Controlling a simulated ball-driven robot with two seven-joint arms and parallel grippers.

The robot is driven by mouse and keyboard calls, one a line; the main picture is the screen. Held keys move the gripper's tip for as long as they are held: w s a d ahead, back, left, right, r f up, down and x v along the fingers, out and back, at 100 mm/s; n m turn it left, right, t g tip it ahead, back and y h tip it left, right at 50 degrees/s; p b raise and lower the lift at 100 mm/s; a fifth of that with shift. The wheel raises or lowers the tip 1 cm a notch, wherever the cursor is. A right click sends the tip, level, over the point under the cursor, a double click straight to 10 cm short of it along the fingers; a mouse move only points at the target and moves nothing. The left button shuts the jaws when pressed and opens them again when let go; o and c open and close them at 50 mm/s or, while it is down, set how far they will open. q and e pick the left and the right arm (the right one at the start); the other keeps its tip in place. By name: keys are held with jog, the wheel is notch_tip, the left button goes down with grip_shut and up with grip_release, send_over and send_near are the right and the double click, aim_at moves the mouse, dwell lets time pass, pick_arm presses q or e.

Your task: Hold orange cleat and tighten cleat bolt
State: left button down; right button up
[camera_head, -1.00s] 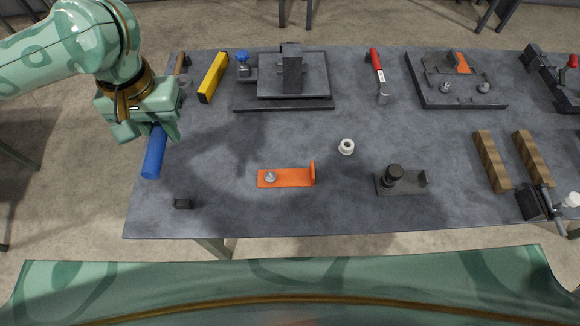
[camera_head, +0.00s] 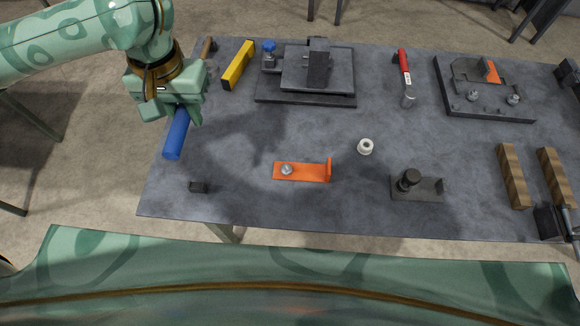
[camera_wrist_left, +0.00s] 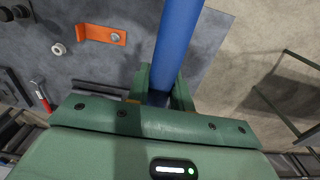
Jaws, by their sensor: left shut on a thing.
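The orange cleat (camera_head: 308,172) is an L-shaped plate lying on the grey table, with its upright end at the right. The silver cleat bolt (camera_head: 286,169) stands near its left end. Both also show in the left wrist view, the cleat (camera_wrist_left: 101,34) and the bolt head (camera_wrist_left: 115,37). My left gripper (camera_head: 183,111) is at the table's left side, well away from the cleat. It is shut on a blue cylindrical handle (camera_head: 176,135), which also shows in the left wrist view (camera_wrist_left: 176,45). The handle's far end is hidden in the gripper. My right gripper is not in view.
A white ring (camera_head: 365,147) and a dark clamp block (camera_head: 416,187) are right of the cleat. A yellow bar (camera_head: 238,65), a dark fixture (camera_head: 300,92) and a red-handled hammer (camera_head: 404,75) stand behind. The table between is clear.

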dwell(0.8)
pick_arm(q)
jog(key=s+d+f+m, duration=0.1)
jog(key=d+f, duration=0.2)
jog(key=f, duration=0.7)
jog(key=s+d+f+m, duration=0.1)
jog(key=d+f, duration=0.2)
jog(key=f, duration=0.7)
jog(key=w+a+f+m, duration=0.1)
jog(key=f+m, duration=0.1)
jog(key=f, duration=0.1)
jog(key=w+a+f+m, duration=0.1)
jog(key=w+f+m, duration=0.1)
jog(key=f+m, duration=0.1)
jog(key=w+a+f+m, duration=0.1)
jog(key=w+f+m, duration=0.1)
jog(key=f+m, duration=0.1)
jog(key=shift+f, duration=0.7)
jog(key=shift+w+f+m, duration=0.1)
jog(key=shift+w+m, duration=0.2)
jog(key=shift+m, duration=0.5)
jog(key=shift+d+m, duration=0.1)
jog(key=shift+m, duration=0.7)
